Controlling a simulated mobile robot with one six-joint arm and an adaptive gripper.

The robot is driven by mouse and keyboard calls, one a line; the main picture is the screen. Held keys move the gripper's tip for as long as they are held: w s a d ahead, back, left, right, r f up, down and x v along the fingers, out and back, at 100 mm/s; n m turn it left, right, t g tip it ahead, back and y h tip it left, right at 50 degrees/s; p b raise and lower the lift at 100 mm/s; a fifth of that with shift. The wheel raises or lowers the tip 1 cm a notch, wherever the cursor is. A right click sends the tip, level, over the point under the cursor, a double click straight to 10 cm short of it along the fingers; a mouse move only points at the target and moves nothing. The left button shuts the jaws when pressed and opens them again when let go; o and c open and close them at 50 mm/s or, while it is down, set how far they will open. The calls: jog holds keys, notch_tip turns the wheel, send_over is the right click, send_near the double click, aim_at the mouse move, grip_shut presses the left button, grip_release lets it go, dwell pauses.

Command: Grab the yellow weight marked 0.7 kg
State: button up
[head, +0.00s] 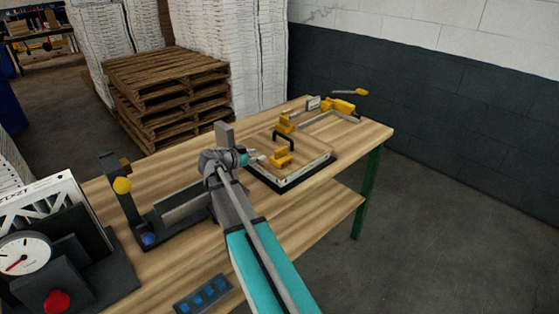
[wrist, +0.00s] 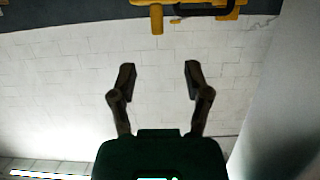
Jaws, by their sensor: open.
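No 0.7 kg marking is readable in either view, so I cannot tell for sure which yellow thing is the weight. In the head view, a yellow piece with a black handle (head: 283,140) is on the wooden tray (head: 316,172), just beyond my gripper (head: 246,157). In the wrist view, a yellow body with a dark handle (wrist: 190,10) shows at the top edge, partly cut off. My gripper (wrist: 159,74) is open in the wrist view, with nothing between its fingers and apart from the yellow body.
A yellow clamp-like thing (head: 340,106) lies at the bench's far end. A black fixture with a yellow knob (head: 122,186) and a dial gauge (head: 24,253) stand at left. A blue-button panel (head: 204,295) is in front. Wooden pallets (head: 165,90) stand behind the bench.

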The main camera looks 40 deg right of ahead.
jog(key=b, duration=0.2)
send_near(287, 150)
jog(key=d, duration=0.1)
jog(key=w+d+f, duration=0.1)
jog(key=shift+w+d+f, duration=0.15)
jog(key=shift+d+f, duration=0.2)
jog(key=shift+d, duration=0.5)
jog(key=shift+b+x, duration=0.85)
jog(key=shift+x, duration=1.8)
jog(key=shift+r, duration=0.1)
grip_shut()
